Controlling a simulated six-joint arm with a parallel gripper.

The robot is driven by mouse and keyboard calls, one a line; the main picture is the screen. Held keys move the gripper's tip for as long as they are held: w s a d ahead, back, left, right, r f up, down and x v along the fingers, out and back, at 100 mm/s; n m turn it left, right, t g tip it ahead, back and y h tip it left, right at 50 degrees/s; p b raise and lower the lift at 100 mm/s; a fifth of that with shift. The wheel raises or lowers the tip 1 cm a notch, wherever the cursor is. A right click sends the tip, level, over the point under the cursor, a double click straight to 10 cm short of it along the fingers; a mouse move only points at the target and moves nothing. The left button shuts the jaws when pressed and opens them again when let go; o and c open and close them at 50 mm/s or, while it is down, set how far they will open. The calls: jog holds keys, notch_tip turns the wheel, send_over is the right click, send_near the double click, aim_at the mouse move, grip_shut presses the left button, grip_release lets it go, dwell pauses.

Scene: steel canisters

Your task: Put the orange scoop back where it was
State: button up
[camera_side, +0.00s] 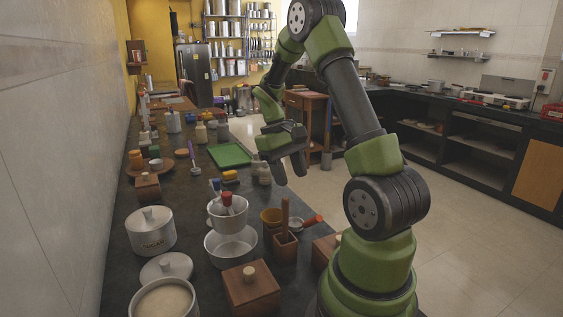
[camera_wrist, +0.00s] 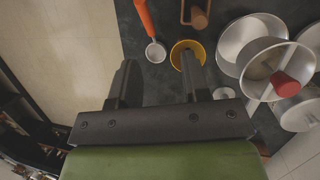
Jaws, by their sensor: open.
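The orange scoop lies on the dark counter. Its orange handle (camera_side: 313,221) shows near the counter's right edge in the side view. In the wrist view the scoop's handle (camera_wrist: 145,18) is at the top and its pale metal bowl is just ahead of the gap between the fingers. My gripper (camera_side: 290,170) is open and empty, raised above the counter beyond the scoop; its two dark fingers (camera_wrist: 158,68) are spread in the wrist view. A white canister marked sugar (camera_side: 150,235) is lidded. An open canister (camera_side: 163,302) holds pale contents; a lid (camera_side: 166,268) lies beside it.
A yellow-orange cup (camera_side: 271,218) stands near the scoop, close to one finger in the wrist view (camera_wrist: 178,47). A wooden holder (camera_side: 286,250), metal bowl (camera_side: 230,250), red-topped item (camera_side: 227,198) and wooden box (camera_side: 250,288) crowd the near counter. A green board (camera_side: 229,155) lies farther back.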

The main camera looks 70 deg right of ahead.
jog(key=w+a+r+n+t+h, duration=0.1)
jog(key=w+a+r+n+t, duration=0.1)
jog(key=a+r+t, duration=0.7)
jog(key=s+a+r+t+y, duration=0.1)
jog(key=s+a+r, duration=0.1)
jog(key=a, duration=0.5)
jog(key=s+a+r+n+t+y, duration=0.1)
jog(key=s+a+r, duration=0.2)
jog(key=a, duration=0.4)
jog(key=shift+s, duration=0.4)
